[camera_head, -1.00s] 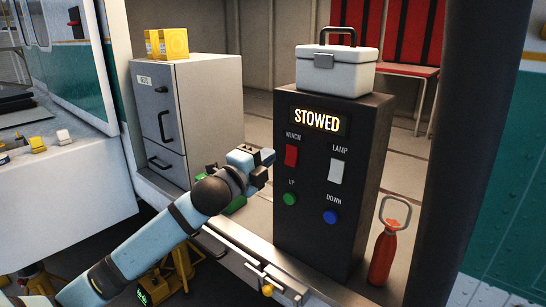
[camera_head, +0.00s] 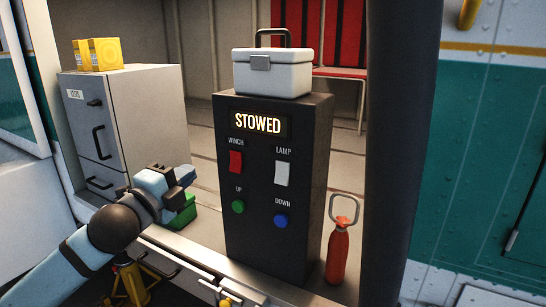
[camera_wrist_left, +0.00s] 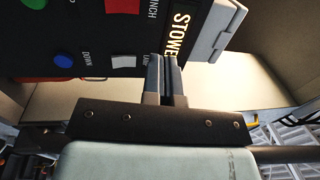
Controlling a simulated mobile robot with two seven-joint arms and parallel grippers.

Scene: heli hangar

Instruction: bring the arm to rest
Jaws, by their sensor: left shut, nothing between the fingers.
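My left gripper (camera_head: 184,174) is at the end of the blue arm that comes in from the lower left in the head view. It is to the left of the black control box (camera_head: 238,195), apart from it, and it is empty. In the left wrist view its two fingers (camera_wrist_left: 166,62) are together, with the box beyond them. The box's display (camera_head: 258,123) reads STOWED. Below the display are a red winch switch (camera_head: 236,162), a white lamp switch (camera_head: 282,174), a green up button (camera_head: 238,207) and a blue down button (camera_head: 281,221). My right gripper is not in view.
A white case (camera_head: 270,79) stands on the box. A grey drawer cabinet (camera_head: 150,115) with yellow boxes (camera_head: 104,54) is at left. A green object (camera_head: 183,215) lies behind my gripper. A red bottle (camera_head: 337,255) stands right of the box, near a dark post (camera_head: 395,150).

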